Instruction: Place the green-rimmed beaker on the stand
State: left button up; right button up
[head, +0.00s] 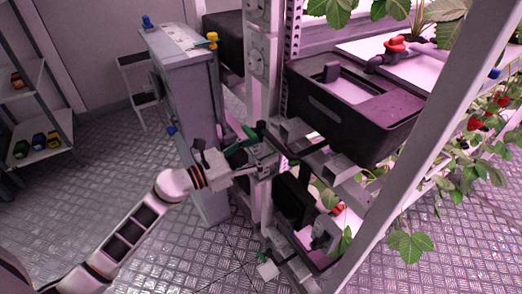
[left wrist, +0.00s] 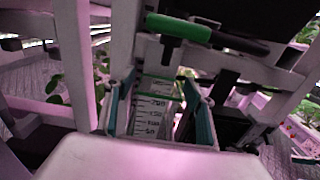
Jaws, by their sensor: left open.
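My left gripper (head: 264,163) reaches in from the left to the rack upright in the head view. In the left wrist view its two teal-padded fingers (left wrist: 165,112) stand apart, open. A clear beaker (left wrist: 152,118) with dark graduation marks and a green rim sits between these fingers. The beaker looks upright; whether the pads touch it I cannot tell. In the head view the beaker is too small and covered to make out clearly. What carries the beaker is hidden, and I cannot pick out the stand with certainty. My right gripper is not in view.
A green handle (left wrist: 178,27) lies just beyond the beaker; it also shows in the head view (head: 243,142). A black bin (head: 345,115) sits on the rack at right. A grey cabinet (head: 190,100) stands behind my arm. Open floor (head: 110,190) lies to the left.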

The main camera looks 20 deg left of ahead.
pick_arm(q)
jog(key=b+v, duration=0.1)
jog(key=v, duration=1)
jog(key=s+d+f+m+g+y, duration=0.1)
jog(key=s+d+f+m+y, duration=0.2)
jog(key=s+f+m, duration=0.7)
jog(key=s+d+f+m+g+y, duration=0.2)
jog(key=s+f+m, duration=0.8)
jog(key=m, duration=1.3)
jog(key=s+d+y, duration=0.2)
jog(key=s+y, duration=0.1)
jog(key=shift+f+g, duration=0.15)
jog(key=shift+g, duration=0.15)
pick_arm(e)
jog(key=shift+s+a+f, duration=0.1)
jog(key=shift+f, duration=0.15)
